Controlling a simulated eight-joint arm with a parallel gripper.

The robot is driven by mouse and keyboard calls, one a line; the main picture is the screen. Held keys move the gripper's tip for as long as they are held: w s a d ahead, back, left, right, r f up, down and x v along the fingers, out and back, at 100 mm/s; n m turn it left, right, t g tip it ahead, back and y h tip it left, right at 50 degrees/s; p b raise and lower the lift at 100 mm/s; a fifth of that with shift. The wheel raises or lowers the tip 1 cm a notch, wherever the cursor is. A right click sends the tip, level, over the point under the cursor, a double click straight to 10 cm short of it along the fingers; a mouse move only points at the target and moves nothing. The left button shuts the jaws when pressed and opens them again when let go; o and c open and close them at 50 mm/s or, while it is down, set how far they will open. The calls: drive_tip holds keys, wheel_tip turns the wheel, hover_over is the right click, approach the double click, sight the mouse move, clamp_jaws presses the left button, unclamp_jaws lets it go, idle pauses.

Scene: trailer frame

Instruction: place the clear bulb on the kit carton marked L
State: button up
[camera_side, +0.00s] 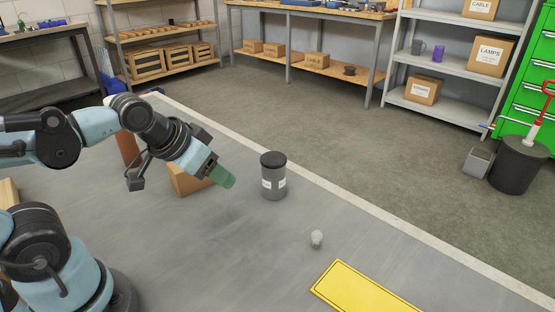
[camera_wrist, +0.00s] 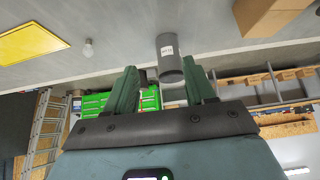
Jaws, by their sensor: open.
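The clear bulb (camera_side: 316,239) stands on the grey bench top, near the yellow plate; it also shows in the wrist view (camera_wrist: 88,47). A cardboard carton (camera_side: 187,182) sits partly behind my gripper (camera_side: 222,177); a carton also shows at the upper right of the wrist view (camera_wrist: 270,14). I see no letter on it, so I cannot tell whether it is marked L. My gripper, with green fingers, is above the bench, left of the bulb and well apart from it. In the wrist view the fingers (camera_wrist: 159,68) are spread with nothing held between them.
A grey canister (camera_side: 273,182) with a black lid and white labels stands between my gripper and the bulb. A yellow plate (camera_side: 362,291) lies at the front. A brown cylinder (camera_side: 128,149) and another carton edge (camera_side: 8,192) are at left. The bench around the bulb is clear.

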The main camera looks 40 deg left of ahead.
drive_tip(key=m+g+h, duration=0.2)
drive_tip(key=m+g, duration=0.4)
drive_tip(key=m, duration=0.5)
hover_over(316, 232)
drive_tip(key=s+a, duration=0.1)
drive_tip(key=x, duration=0.2)
drive_tip(key=shift+y, duration=0.3)
drive_tip(key=shift+w+d+f, duration=0.1)
drive_tip(key=shift+w+f, duration=0.05)
drive_tip(key=shift+f, duration=1.65)
drive_tip(key=shift+w+d+f, duration=0.1)
drive_tip(key=shift+w+f, duration=0.05)
drive_tip(key=shift+f, duration=1.65)
drive_tip(key=shift+w+d+f, duration=0.1)
drive_tip(key=shift+w+f, duration=0.05)
drive_tip(key=shift+f, duration=1.65)
drive_tip(key=shift+c, duration=0.4)
drive_tip(key=c, duration=0.8)
